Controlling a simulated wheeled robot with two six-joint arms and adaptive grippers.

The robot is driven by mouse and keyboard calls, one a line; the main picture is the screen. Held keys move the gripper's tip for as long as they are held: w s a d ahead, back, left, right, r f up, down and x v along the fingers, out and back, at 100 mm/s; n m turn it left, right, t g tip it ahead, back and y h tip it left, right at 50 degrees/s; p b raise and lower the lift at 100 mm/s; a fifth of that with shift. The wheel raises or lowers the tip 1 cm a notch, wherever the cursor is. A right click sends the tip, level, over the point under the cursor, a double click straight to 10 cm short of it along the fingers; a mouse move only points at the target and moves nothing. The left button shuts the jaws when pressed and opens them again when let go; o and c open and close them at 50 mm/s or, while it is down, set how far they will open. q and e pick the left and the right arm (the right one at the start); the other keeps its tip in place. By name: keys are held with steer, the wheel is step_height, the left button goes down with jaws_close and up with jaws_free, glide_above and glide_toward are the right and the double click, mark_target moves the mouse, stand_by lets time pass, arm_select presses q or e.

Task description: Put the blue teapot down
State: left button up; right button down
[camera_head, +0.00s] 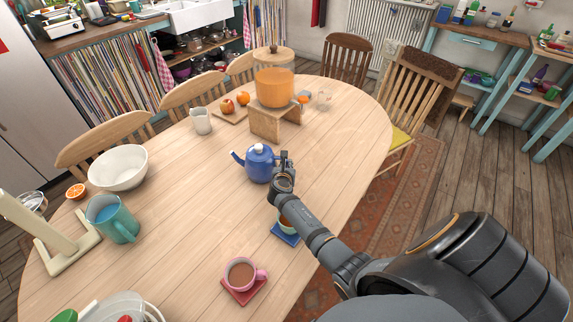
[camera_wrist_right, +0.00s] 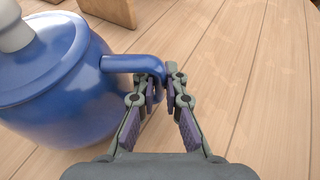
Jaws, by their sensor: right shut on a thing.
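The blue teapot (camera_head: 259,164) with a pale lid knob is upright at the middle of the wooden table (camera_head: 330,140), its spout pointing left. My right gripper (camera_head: 284,172) reaches in from the lower right and is at the teapot's handle side. In the right wrist view the teapot (camera_wrist_right: 50,75) fills the left side, and my right gripper (camera_wrist_right: 161,82) is shut on the end of its blue handle. The teapot's base looks very close to the tabletop; I cannot tell whether it touches. My left gripper is not in view.
A wooden stand (camera_head: 274,122) with an orange dispenser (camera_head: 274,86) is behind the teapot. A white jug (camera_head: 201,121) and a teal mug (camera_head: 112,218) stand to the left. A pink mug (camera_head: 243,273) and a cup on a blue coaster (camera_head: 286,236) are in front. Bare tabletop surrounds the teapot.

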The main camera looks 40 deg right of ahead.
steer(key=shift+w, duration=0.1)
steer(key=c, duration=1.3)
jaws_free()
steer(key=shift+c, duration=0.2)
steer(key=shift+s+f, duration=0.2)
steer(key=shift+f, duration=0.05)
steer(key=shift+r, duration=0.1)
steer(key=c, duration=0.4)
